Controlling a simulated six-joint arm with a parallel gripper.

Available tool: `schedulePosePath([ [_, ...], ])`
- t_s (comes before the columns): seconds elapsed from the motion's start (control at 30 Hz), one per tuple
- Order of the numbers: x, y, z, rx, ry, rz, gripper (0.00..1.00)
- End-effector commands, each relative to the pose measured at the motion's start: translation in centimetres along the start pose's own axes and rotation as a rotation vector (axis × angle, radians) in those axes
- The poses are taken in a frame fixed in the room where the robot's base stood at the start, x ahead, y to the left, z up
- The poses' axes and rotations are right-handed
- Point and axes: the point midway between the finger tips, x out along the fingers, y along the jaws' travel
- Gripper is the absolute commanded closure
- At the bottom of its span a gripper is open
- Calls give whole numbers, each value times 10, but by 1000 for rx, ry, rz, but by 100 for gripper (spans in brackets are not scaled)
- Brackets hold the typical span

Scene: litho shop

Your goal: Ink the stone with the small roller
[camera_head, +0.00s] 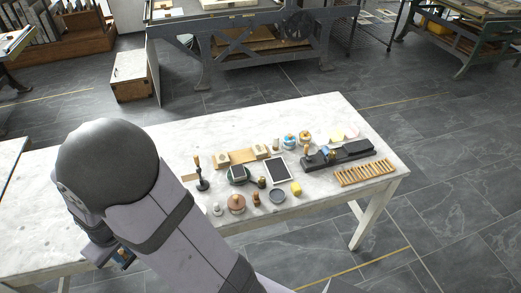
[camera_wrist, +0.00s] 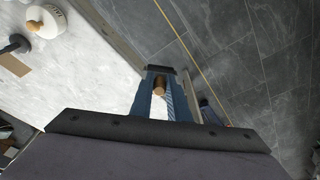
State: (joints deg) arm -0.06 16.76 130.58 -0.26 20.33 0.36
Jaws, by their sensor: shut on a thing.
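My gripper (camera_wrist: 160,78) is shut on a wooden-handled tool (camera_wrist: 159,90), whose round wooden end shows between the blue fingers. The rest of the tool is hidden, so I cannot tell whether it is the small roller. In the head view my gripper (camera_head: 121,258) is low at the left, by the front edge of the marble table, mostly behind my arm. A dark slab with a pale border (camera_head: 277,170) lies mid-table and may be the stone. A black tray (camera_head: 350,151) on the right bears a wooden-handled piece (camera_head: 308,152).
The marble table (camera_head: 330,112) carries several small items, including a lidded pot (camera_head: 236,204), a grey bowl (camera_head: 277,196), a yellow piece (camera_head: 296,188) and a slatted wooden rack (camera_head: 364,172). The wrist view shows a white knobbed pot (camera_wrist: 47,22). The table's back is clear.

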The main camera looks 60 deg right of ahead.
Motion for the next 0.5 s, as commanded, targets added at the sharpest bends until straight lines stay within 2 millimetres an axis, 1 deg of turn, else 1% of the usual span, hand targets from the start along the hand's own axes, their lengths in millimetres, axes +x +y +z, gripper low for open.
schedulePosePath([
  [0.37, 0, 0, 0, -1, 1, 0, 100],
  [0.5, -1, 5, -4, 9, -1, 2, 100],
])
